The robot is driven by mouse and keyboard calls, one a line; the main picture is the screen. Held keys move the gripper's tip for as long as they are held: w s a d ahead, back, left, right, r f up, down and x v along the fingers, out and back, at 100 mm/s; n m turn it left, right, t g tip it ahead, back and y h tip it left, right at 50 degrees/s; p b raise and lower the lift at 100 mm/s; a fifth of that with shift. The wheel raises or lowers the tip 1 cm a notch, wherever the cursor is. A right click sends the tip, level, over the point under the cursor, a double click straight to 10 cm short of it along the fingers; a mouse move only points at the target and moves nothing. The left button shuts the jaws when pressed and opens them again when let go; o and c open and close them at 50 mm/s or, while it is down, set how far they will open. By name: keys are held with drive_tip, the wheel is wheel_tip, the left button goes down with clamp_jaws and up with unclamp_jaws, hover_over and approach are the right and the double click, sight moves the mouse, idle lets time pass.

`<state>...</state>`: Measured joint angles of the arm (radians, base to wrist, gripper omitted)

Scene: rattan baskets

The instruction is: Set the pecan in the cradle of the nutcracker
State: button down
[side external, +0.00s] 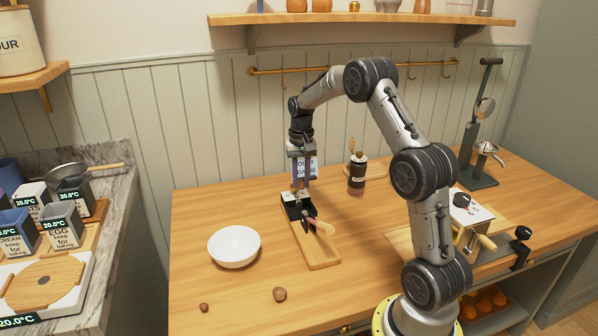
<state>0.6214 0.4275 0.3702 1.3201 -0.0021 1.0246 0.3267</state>
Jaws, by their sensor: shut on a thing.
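My gripper (300,184) points straight down over the nutcracker (296,208), at the far end of a wooden board. Its fingers are shut on a small brown thing that looks like the pecan, mostly hidden between the fingertips. It is just above or at the nutcracker's cradle; I cannot tell whether it touches. Two other brown nuts lie on the table near the front: a larger one (280,294) and a smaller one (204,308).
A white bowl (234,246) stands left of the board (322,258). A dark jar-like grinder (357,172) stands behind to the right. A white box with a knob (470,213) and a tall lever stand (480,140) are at the right. The front middle table is mostly clear.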

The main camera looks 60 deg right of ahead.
drive_tip(key=shift+f, duration=0.15)
hover_over(301, 212)
drive_tip(key=shift+f, duration=2.9)
drive_tip(key=shift+f, duration=1.35)
drive_tip(key=c, duration=0.6)
unclamp_jaws()
wheel_tip(301, 212, up, 14)
drive_tip(key=shift+f, duration=0.1)
drive_tip(key=shift+w, duration=0.1)
